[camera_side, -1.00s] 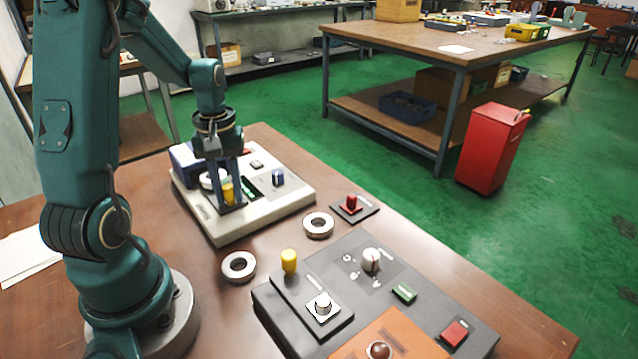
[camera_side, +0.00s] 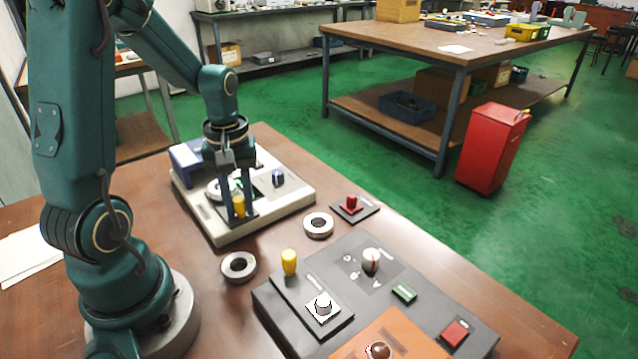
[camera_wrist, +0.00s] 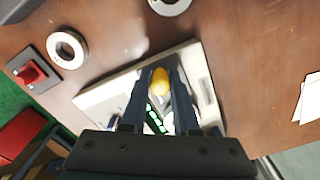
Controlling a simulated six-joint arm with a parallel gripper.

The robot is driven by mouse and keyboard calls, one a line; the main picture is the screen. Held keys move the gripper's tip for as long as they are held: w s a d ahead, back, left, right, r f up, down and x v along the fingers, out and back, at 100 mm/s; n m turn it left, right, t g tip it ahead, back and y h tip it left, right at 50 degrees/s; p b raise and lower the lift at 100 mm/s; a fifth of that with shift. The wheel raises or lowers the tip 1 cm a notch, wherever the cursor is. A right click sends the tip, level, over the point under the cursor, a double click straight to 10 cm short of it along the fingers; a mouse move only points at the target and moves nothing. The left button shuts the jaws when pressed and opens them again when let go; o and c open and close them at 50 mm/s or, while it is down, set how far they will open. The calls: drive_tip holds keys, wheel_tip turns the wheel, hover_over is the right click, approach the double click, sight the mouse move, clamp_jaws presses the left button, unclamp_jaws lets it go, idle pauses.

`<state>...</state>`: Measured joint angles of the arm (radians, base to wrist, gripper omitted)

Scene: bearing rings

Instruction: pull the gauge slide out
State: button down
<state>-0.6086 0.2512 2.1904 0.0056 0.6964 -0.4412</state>
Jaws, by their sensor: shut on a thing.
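The gauge slide shows as a yellow knob (camera_side: 239,206) at the near part of the white gauge box (camera_side: 220,236). In the wrist view the yellow knob (camera_wrist: 160,80) is between my two fingers. My gripper (camera_side: 238,217) points down and is shut on this knob. The fingers hide part of it, and the slide's body under the knob is hard to make out. A strip of green marks (camera_wrist: 155,119) lies on the box between the fingers in the wrist view.
Two loose bearing rings lie on the table, one right of the box (camera_side: 318,224) and one in front (camera_side: 238,266). A red knob (camera_side: 351,202) stands on a black plate. A grey panel (camera_side: 268,303) with another yellow peg (camera_side: 289,262) fills the near right.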

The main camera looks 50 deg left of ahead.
drive_tip(key=shift+d, duration=0.3)
idle(0.4)
drive_tip(key=c, duration=0.8)
unclamp_jaws()
drive_tip(key=shift+c, duration=0.2)
drive_tip(key=shift+r, duration=0.1)
drive_tip(key=shift+a+r, duration=0.1)
drive_tip(key=shift+r, duration=3.3)
